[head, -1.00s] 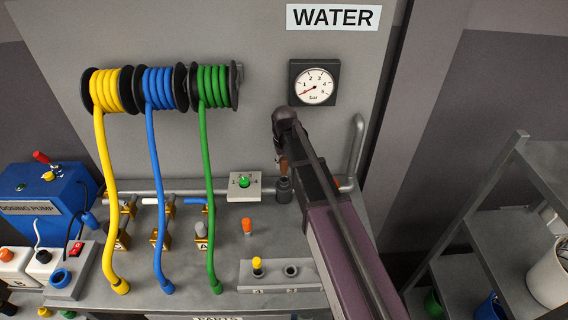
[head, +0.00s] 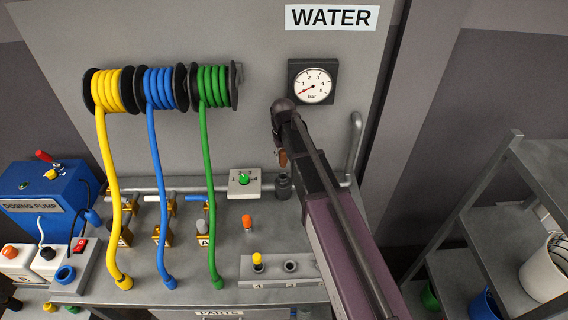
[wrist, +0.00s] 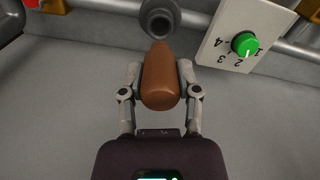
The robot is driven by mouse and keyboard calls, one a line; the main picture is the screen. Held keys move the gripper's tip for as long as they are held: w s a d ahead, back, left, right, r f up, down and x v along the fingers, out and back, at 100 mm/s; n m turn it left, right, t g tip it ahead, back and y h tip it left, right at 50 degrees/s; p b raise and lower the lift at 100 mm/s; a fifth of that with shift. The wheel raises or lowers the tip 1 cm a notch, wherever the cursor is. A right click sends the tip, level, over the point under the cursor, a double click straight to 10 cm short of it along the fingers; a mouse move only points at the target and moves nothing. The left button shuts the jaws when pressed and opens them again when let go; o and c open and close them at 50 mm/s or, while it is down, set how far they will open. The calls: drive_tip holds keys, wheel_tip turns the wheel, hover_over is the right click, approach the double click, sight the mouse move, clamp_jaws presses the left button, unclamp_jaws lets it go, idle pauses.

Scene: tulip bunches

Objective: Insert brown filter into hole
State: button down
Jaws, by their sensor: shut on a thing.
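The brown filter (wrist: 160,82) is held between the two fingers of my gripper (wrist: 160,68), shut on it from both sides. Its narrow end points away from my wrist. In the head view the filter (head: 282,158) hangs just above a dark grey upright socket (head: 283,186) on the pipe line, with a small gap between them. The wrist view shows the round dark hole of this socket (wrist: 159,20) just beyond the filter's tip. My arm hides part of the gripper in the head view.
A plate with a green knob (head: 243,179) is left of the socket. A grey block (head: 272,278) in front holds a yellow-topped piece and an open hole (head: 291,265). An orange-topped piece (head: 247,221) stands on the bench. Yellow, blue and green hoses hang at the left.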

sight(283, 164)
drive_tip(key=shift+f+b, duration=2.05)
drive_tip(key=shift+s, duration=0.1)
